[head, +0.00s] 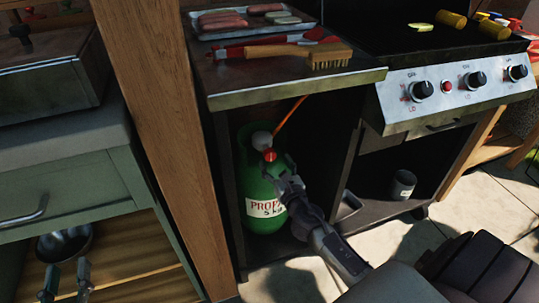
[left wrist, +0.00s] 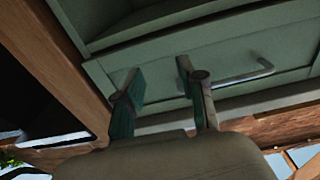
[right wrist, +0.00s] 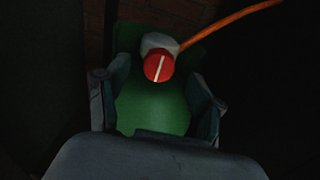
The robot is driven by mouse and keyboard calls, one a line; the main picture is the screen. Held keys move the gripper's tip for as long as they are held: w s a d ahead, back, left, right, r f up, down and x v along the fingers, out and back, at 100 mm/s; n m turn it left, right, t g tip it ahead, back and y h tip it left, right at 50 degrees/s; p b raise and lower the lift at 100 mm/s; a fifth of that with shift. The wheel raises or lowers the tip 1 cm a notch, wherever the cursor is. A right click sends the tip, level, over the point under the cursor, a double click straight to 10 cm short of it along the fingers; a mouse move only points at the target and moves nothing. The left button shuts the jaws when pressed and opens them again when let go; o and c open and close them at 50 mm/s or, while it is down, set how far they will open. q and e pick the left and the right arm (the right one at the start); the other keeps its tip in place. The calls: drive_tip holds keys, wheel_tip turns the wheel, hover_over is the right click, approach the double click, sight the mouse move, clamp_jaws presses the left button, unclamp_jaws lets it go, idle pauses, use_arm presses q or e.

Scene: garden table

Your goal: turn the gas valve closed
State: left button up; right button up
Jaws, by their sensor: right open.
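The red gas valve knob (head: 270,155) sits at the top of the green propane bottle (head: 262,215) inside the grill cabinet. In the right wrist view the knob (right wrist: 159,67) shows a white line, close to upright and tilted slightly right at its top. An orange hose (right wrist: 230,24) runs from the pale fitting behind it. My right gripper (head: 280,170) is open in front of the bottle, just below the knob. Its fingers (right wrist: 158,104) stand either side, apart from the knob. My left gripper (head: 66,274) is open and empty by the green cabinet at the left.
A wooden post (head: 165,140) stands left of the grill cabinet. The side shelf (head: 300,92) above the bottle holds a tray, red-handled tools and a brush. A grey can (head: 403,184) stands on the lower shelf.

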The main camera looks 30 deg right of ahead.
sight(271, 156)
use_arm(q)
wheel_tip(271, 156, up, 3)
drive_tip(key=shift+s+d+f+t+h, duration=0.1)
drive_tip(key=shift+t+h, duration=0.05)
drive_tip(key=shift+t, duration=0.35)
drive_tip(key=shift+d+f+t+h, duration=0.1)
drive_tip(key=shift+t+h, duration=0.05)
drive_tip(key=shift+t, duration=0.35)
use_arm(e)
drive_tip(key=x, duration=0.4)
drive_tip(key=shift+w, duration=0.4)
drive_tip(key=c, duration=1.1)
